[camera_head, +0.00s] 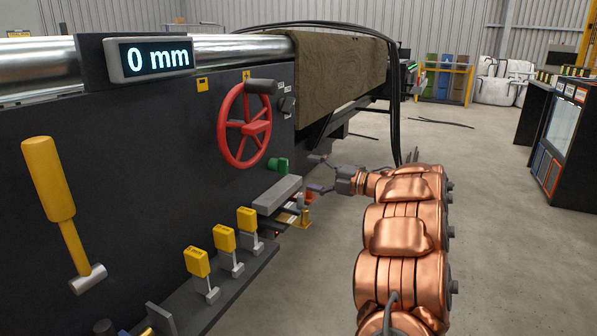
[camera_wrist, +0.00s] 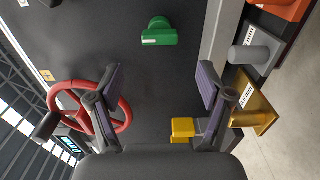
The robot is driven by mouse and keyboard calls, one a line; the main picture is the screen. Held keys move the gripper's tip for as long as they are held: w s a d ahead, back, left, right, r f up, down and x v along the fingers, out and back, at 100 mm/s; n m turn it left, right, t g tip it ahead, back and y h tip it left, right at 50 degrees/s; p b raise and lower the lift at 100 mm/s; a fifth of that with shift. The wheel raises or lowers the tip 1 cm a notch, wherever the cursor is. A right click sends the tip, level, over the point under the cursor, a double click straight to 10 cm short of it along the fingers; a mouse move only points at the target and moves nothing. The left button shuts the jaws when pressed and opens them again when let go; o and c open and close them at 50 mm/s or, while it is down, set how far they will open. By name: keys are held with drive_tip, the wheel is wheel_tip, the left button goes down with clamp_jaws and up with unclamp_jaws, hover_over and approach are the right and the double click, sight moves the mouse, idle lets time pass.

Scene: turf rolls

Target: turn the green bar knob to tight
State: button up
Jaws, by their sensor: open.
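The green bar knob (camera_head: 278,165) sits on the dark machine panel, below and right of the red handwheel. In the wrist view the green bar knob (camera_wrist: 160,33) shows at the top middle, its bar lying roughly across the picture with a small white mark at the left end. My gripper (camera_head: 317,173) is to the right of the knob in the head view, apart from it. In the wrist view my gripper (camera_wrist: 152,88) has its two fingers spread wide with nothing between them, and the knob lies beyond the tips. No tight marking is legible.
The red handwheel (camera_head: 244,126) with its black handle stands close to the knob. A grey ledge (camera_head: 277,194) with small brackets lies below it, and several yellow-topped levers (camera_head: 224,238) stand nearer. A display (camera_head: 150,58) reads 0 mm. The floor at right is open.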

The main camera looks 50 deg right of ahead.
drive_tip(key=shift+v, duration=1.1)
